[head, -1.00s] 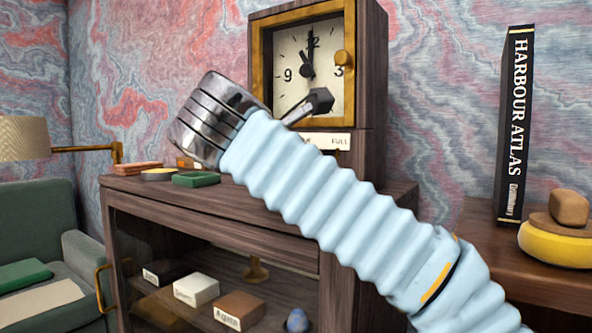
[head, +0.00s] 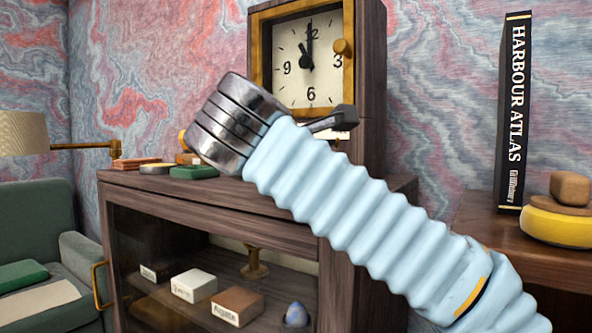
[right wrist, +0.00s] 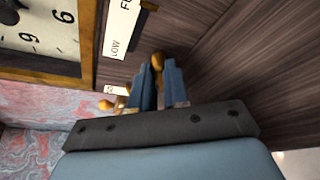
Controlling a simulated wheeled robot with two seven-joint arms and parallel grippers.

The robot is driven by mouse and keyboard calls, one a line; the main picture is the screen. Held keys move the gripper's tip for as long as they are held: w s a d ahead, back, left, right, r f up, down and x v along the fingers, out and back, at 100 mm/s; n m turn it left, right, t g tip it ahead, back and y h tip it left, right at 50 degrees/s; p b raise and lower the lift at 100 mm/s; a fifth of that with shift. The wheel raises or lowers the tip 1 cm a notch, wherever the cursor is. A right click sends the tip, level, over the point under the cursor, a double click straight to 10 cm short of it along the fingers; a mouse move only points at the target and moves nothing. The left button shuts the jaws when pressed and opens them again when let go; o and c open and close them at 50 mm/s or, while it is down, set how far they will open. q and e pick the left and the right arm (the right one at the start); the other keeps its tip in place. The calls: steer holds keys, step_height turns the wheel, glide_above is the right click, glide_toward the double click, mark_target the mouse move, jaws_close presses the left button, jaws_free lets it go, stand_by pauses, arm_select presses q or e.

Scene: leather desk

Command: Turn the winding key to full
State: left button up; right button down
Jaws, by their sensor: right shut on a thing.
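The clock (head: 308,62) stands upright on the cabinet, its brass-framed front facing me. A white plate below the dial shows LOW and FULL in the right wrist view (right wrist: 120,28); my arm covers most of it in the head view. My right gripper (right wrist: 158,68) has its two blue fingers shut on the brass winding key (right wrist: 157,60), beside the plate. Only the key's rounded end shows between the fingers; its exact angle is hard to tell. My wrist hides the fingers and key in the head view. My left gripper is not in view.
The clock door has a brass knob (head: 342,47). Small items, including a green tray (head: 194,172), sit on the cabinet top (head: 130,183). Labelled blocks stand behind glass below. A tall black book (head: 513,112) and a yellow bowl (head: 556,227) stand at the right.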

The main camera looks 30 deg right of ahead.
steer(key=c, duration=1.1)
jaws_free()
steer(key=shift+p+v, duration=0.8)
steer(key=shift+v, duration=6.05)
